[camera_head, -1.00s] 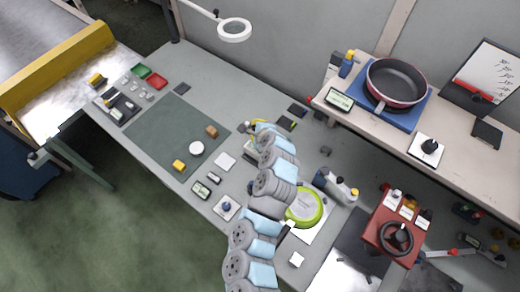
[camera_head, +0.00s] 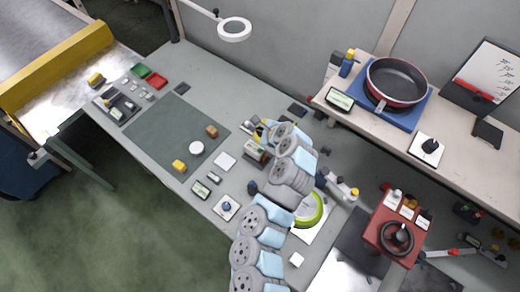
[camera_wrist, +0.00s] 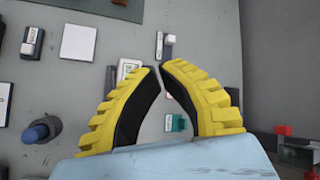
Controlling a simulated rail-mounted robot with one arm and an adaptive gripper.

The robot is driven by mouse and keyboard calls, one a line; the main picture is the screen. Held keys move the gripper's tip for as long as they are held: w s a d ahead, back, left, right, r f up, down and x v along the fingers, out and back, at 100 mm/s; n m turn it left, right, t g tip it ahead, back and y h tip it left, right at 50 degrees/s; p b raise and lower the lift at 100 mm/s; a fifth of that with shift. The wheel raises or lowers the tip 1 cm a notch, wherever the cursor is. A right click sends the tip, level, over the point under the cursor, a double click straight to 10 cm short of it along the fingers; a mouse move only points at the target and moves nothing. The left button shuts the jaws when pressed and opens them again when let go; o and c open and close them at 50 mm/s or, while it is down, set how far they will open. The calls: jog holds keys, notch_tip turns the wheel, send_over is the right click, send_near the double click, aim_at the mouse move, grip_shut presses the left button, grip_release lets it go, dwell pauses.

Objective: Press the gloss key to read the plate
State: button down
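My gripper (camera_wrist: 159,68) has yellow ribbed fingers with black pads. Its fingertips are drawn almost together, with nothing seen between them. In the head view my gripper (camera_head: 261,132) is above the back right of the bench, partly hidden by my arm. A small device with a pale display (camera_wrist: 128,66) lies beyond the left finger, which partly covers it; it also shows beside my arm in the head view (camera_head: 255,152). I cannot read any key label, so I cannot tell which key is gloss. A flat white square plate (camera_head: 224,161) lies left of the device.
A blue knob (camera_head: 227,206) on a white base and a small display unit (camera_head: 200,190) stand nearer the front edge. A teal-marked part (camera_wrist: 176,123) lies between the fingers' outlines. The dark mat (camera_head: 165,125) has free room.

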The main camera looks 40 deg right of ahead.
aim_at(260, 148)
jog(key=shift+f+b, duration=2.35)
jog(key=shift+f, duration=1.85)
jog(key=shift+f+b, duration=0.35)
jog(key=shift+f, duration=0.05)
jog(key=shift+f+b, duration=0.35)
jog(key=shift+f, duration=0.2)
jog(key=shift+r+p, duration=0.55)
jog(key=shift+r, duration=0.4)
jog(key=shift+r, duration=0.1)
jog(key=shift+r+p, duration=1.4)
jog(key=shift+r, duration=1)
